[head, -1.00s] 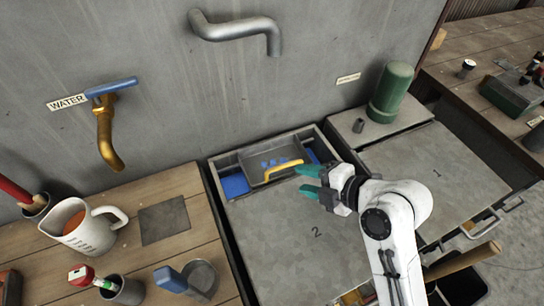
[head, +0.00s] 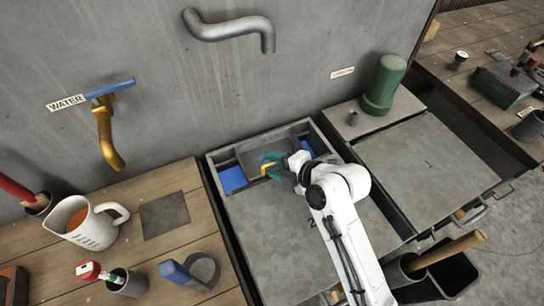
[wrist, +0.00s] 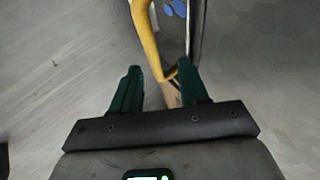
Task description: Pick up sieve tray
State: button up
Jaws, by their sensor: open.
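The sieve tray (head: 256,156) is a grey tray with blue showing through its holes and a yellow handle (head: 267,170). It sits in the recessed bin at the back of the counter section marked 2. My gripper (head: 272,163) is open at the handle and covers much of it in the head view. In the wrist view, the yellow handle (wrist: 147,40) runs down to between the open green fingers of my gripper (wrist: 158,82). Part of the sieve tray (wrist: 178,14) shows at the top there. I cannot tell whether the fingers touch the handle.
Blue areas (head: 232,180) show in the bin beside the tray. A green cylinder (head: 384,82) stands to the right. A brass water tap (head: 106,135) and a curved grey pipe (head: 232,30) project from the wall. A measuring jug (head: 88,228) stands on the wooden bench at left.

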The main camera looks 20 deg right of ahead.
grip_shut()
dwell(1.4)
